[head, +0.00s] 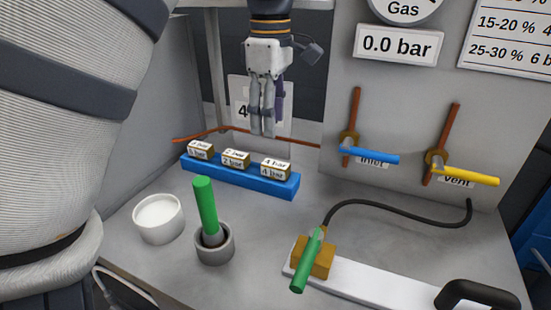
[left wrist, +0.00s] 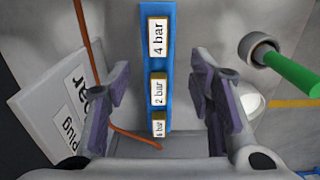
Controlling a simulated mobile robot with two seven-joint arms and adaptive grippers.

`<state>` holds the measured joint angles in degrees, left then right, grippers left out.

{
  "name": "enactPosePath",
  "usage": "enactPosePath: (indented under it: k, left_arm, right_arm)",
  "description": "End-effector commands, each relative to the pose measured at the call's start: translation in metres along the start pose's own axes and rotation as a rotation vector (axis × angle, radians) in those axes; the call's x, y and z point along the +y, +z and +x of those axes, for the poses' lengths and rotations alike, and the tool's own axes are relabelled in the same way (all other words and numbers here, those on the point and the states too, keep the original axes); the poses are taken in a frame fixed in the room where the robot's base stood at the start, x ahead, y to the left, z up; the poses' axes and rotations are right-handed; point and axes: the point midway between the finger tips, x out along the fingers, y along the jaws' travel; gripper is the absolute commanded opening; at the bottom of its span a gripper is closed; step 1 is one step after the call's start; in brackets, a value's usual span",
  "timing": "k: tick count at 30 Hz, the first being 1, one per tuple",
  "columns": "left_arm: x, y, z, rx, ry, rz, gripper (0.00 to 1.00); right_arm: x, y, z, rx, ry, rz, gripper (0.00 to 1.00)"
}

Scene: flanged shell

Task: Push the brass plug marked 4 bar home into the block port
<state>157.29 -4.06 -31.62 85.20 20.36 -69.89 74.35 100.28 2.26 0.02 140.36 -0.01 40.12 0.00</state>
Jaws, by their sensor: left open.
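The brass plug marked 4 bar (head: 276,170) sits at the right end of a blue rack (head: 230,178). In the left wrist view the 4 bar plug (left wrist: 158,38) is at the top of the rack (left wrist: 158,65). My left gripper (head: 263,132) hangs open and empty, fingers down, appearing above the rack in the head view. In the left wrist view its fingers (left wrist: 160,80) stand apart on either side of the rack. A brass block (head: 312,258) with a green handle (head: 306,265) sits at the front; its port cannot be made out. My right gripper is not in view.
A plug marked 2 bar (head: 236,158) and another plug (head: 200,149) share the rack. A white pot (head: 158,218) and a grey cup (head: 214,243) holding a green-handled tool (head: 205,205) stand in front. A black hose (head: 400,206) and the blue inlet lever (head: 370,157) lie right.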

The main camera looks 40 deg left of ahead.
Motion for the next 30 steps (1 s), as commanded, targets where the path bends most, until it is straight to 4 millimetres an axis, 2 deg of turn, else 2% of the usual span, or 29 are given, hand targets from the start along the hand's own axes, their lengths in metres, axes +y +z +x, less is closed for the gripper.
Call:
enactPosePath:
  k: [3, 6, 11, 16, 19, 25, 26, 30]
  left_arm:
    - [-0.001, 0.000, 0.029, -0.001, -0.007, 0.000, 0.48]
    - [-0.001, -0.001, 0.049, 0.000, -0.006, -0.001, 0.48]
    - [0.001, -0.002, 0.070, 0.000, -0.006, -0.001, 0.48]
    - [0.007, -0.005, 0.102, 0.000, -0.006, 0.000, 0.48]
    - [0.007, -0.005, 0.112, -0.001, -0.001, -0.001, 0.48]
    - [0.008, -0.005, 0.113, -0.001, 0.001, 0.000, 0.48]
    - [0.008, -0.005, 0.113, -0.001, 0.001, 0.000, 0.46]
    - [0.008, -0.005, 0.113, -0.001, 0.000, 0.000, 0.14]
  right_arm:
    - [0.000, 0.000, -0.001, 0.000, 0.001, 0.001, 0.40]
    - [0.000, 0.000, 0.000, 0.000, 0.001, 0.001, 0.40]
    - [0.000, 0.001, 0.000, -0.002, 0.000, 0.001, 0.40]
    - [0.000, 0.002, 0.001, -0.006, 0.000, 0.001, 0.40]
    - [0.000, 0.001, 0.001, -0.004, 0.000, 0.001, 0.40]
    - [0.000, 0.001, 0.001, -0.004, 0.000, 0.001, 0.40]
    - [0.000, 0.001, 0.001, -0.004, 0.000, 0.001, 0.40]
    - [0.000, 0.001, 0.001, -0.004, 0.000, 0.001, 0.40]
